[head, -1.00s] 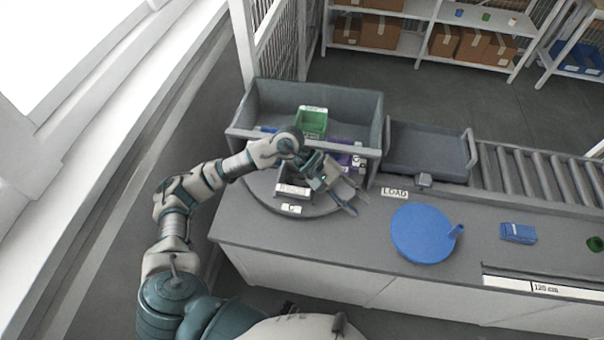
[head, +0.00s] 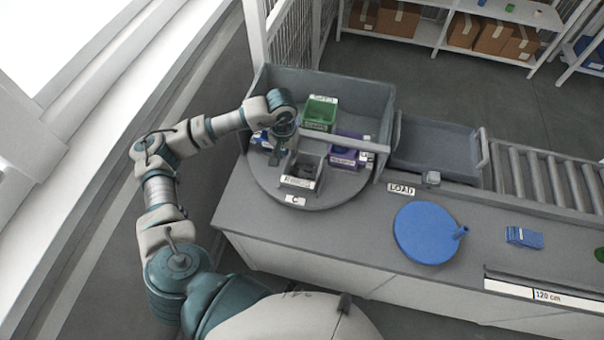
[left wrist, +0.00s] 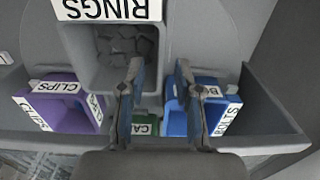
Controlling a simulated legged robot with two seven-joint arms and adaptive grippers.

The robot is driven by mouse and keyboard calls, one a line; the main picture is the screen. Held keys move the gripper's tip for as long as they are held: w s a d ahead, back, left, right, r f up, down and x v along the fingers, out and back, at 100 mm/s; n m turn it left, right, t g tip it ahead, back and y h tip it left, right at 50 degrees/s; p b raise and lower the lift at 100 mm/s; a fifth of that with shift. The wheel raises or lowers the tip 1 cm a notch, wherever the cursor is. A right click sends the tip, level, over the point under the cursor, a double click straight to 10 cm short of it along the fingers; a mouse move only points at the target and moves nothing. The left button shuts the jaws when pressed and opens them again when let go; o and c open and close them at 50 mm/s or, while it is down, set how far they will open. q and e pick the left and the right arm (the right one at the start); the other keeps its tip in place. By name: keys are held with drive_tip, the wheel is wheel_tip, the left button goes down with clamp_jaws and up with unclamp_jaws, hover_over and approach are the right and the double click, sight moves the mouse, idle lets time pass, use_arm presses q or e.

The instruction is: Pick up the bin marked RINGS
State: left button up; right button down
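The grey RINGS bin (head: 318,161) stands at the front of the round turntable (head: 335,193). In the left wrist view the RINGS bin (left wrist: 88,75) has its label at the top edge and dark grey pieces inside. My left gripper (head: 277,158) points down at the bin's left side in the head view. In the wrist view the left gripper (left wrist: 157,72) is open, its fingers apart. One finger overlaps the bin's interior and the other lies outside its side wall; I cannot tell whether they touch it. My right gripper is not in view.
A green bin (head: 320,113), a purple CLIPS bin (left wrist: 72,108) and a blue BOLTS bin (left wrist: 200,118) stand around the turntable. A grey walled enclosure (head: 385,100) surrounds its back. A blue disc (head: 425,235) lies on the counter to the right, beyond bare surface.

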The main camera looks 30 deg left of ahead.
sight(286, 170)
use_arm(q)
drive_tip(key=shift+a+f, duration=0.1)
drive_tip(key=shift+f, duration=0.65)
drive_tip(key=f, duration=0.3)
drive_tip(key=s+f+p, duration=0.1)
drive_tip(key=f, duration=0.1)
drive_tip(key=shift+d, duration=0.2)
clamp_jaws()
